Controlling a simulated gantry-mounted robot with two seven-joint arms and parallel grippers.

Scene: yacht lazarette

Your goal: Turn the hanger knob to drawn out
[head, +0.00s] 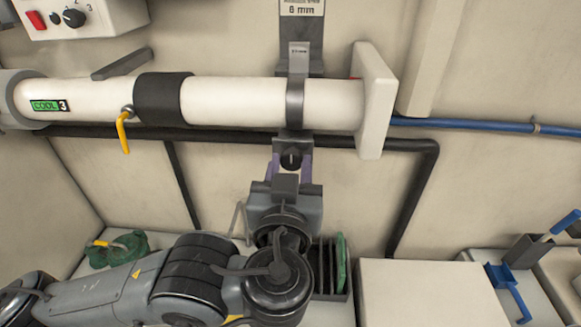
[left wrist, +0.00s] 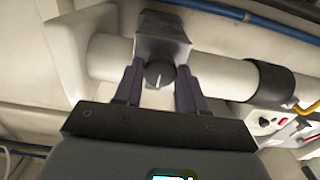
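The hanger knob (head: 291,159) is a small dark round knob with a light pointer mark, under the grey strap hanger (head: 295,90) around the white pipe (head: 230,101). In the left wrist view the knob (left wrist: 159,74) sits between the two purple-grey fingers of my left gripper (left wrist: 160,82). In the head view my left gripper (head: 291,166) reaches up to the knob from below. The fingers stand on either side of it with gaps visible, so the gripper looks open. My right gripper is not in view.
A yellow-handled valve (head: 123,130) hangs from the pipe to the left. A dark pipe (head: 230,134) runs behind and below it. A rack with a green panel (head: 341,263) and a pale box (head: 425,292) stand below right. A control box (head: 80,14) is at upper left.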

